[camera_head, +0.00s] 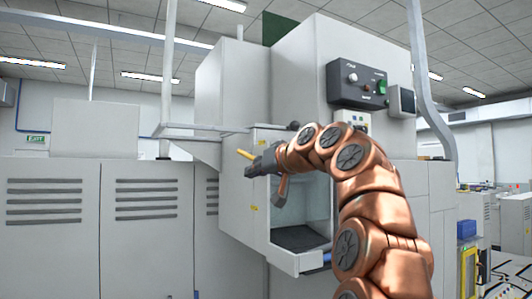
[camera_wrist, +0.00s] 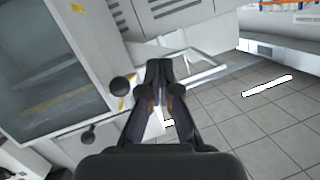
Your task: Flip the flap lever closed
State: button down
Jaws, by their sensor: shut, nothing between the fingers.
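A grey machine cabinet (camera_head: 255,235) stands ahead with an open-fronted bay (camera_head: 300,210). I cannot tell which of these belongs to the flap lever. My gripper (camera_wrist: 158,68) is shut and empty, with its tips close together near the knobs; contact is unclear. In the head view my gripper (camera_head: 250,171) is at the bay's upper left, and my arm hides part of the bay.
A control box (camera_head: 358,86) with a green switch and a small screen (camera_head: 402,101) are on the upper cabinet. A pale shelf frame (camera_head: 195,130) juts out left of my gripper. Louvred cabinets (camera_head: 55,225) stand at left. Tiled floor (camera_wrist: 260,120) is clear in the wrist view.

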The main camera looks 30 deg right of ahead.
jog(key=s+d+r+t+h, duration=0.2)
jog(key=s+d+r+t, duration=0.1)
jog(key=d+r, duration=0.5)
jog(key=shift+s+d+r+m+h, duration=0.35)
jog(key=shift+s+r, duration=0.15)
jog(key=shift+s, duration=0.35)
jog(key=shift+w, duration=0.15)
jog(key=w+f+p, duration=0.1)
jog(key=w+f, duration=0.2)
jog(key=w, duration=0.8)
jog(key=shift+a+p, duration=0.15)
jog(key=shift+p, duration=0.25)
jog(key=shift+f, duration=0.2)
